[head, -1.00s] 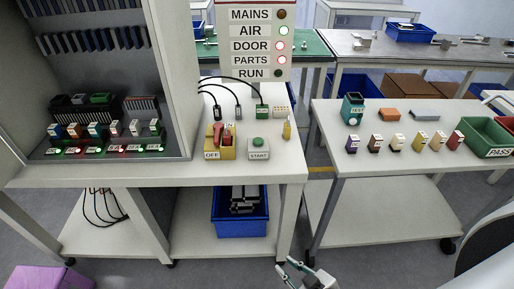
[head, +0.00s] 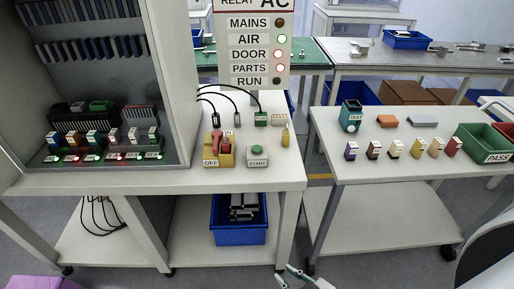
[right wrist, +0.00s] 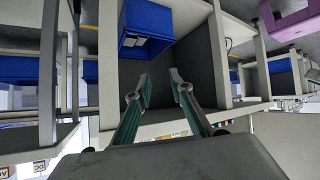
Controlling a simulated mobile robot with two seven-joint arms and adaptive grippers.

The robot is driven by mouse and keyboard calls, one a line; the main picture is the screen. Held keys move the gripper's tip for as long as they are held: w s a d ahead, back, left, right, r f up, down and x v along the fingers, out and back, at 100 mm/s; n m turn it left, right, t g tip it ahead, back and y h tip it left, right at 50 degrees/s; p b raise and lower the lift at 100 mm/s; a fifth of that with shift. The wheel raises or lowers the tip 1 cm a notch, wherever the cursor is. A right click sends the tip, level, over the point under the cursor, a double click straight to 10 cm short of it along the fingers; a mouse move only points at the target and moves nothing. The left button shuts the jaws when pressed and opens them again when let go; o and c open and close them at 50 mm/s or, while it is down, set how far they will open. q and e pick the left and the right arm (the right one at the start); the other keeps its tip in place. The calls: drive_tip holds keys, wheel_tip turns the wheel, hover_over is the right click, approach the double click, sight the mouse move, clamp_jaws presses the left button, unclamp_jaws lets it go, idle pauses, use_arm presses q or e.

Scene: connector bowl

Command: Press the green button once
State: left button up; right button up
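The green button (head: 257,149) sits on a grey box labelled START, on the white tabletop left of centre in the head view. My right gripper (head: 291,274) is at the bottom edge of the head view, below and in front of the table, well apart from the button. In the right wrist view its two fingers (right wrist: 160,84) are spread with nothing between them. The button cannot be made out in the right wrist view. My left gripper is not in view.
A box with a red handle, labelled OFF (head: 218,150), stands just left of the START box. A yellow piece (head: 285,137) stands to its right. A sign with lamps (head: 256,52) rises behind. A blue bin (head: 239,228) sits on the lower shelf. A second table (head: 400,165) stands right.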

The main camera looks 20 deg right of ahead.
clamp_jaws()
